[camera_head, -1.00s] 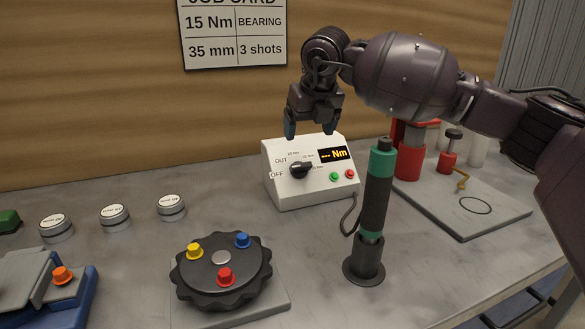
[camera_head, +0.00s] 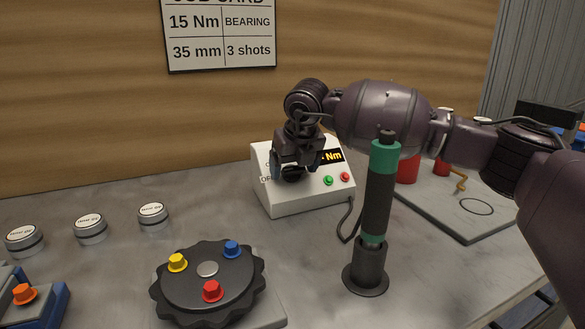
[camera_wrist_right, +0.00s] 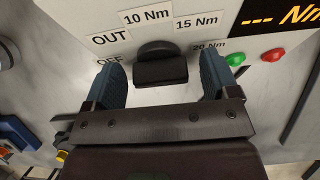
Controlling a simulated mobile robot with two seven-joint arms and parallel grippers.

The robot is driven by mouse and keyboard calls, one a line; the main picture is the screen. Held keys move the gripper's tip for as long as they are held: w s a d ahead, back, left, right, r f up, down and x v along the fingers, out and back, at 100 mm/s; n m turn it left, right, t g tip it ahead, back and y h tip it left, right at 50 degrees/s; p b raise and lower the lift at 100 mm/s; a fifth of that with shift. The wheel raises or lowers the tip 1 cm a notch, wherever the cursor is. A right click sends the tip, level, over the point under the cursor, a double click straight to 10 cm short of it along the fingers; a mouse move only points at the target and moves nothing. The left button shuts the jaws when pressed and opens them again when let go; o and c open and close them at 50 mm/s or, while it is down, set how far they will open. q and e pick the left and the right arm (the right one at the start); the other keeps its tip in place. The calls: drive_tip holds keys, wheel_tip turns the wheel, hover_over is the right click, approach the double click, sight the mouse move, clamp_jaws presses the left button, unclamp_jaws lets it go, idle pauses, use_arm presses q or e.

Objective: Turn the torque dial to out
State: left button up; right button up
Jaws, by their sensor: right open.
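The torque dial is a black knob (camera_wrist_right: 160,62) on the white control box (camera_head: 312,202). In the wrist view, labels OFF, OUT, 10 Nm, 15 Nm and 20 Nm run around it. The knob's bar lies roughly level; I cannot tell which end is the pointer. The box's display (camera_wrist_right: 284,14) shows dashes and Nm. My right gripper (camera_wrist_right: 160,80) is open, its blue fingers on either side of the knob with gaps to it. In the head view the right gripper (camera_head: 291,176) covers most of the dial and labels. My left gripper is not in view.
A green and black tool (camera_head: 376,205) stands upright in a holder right of the box, its cable close to the box. A black turntable (camera_head: 208,285) with coloured pegs is in front. Silver round caps (camera_head: 153,215) lie left. Green and red buttons (camera_wrist_right: 236,59) sit beside the dial.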

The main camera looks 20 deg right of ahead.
drive_tip(key=shift+c, duration=0.2)
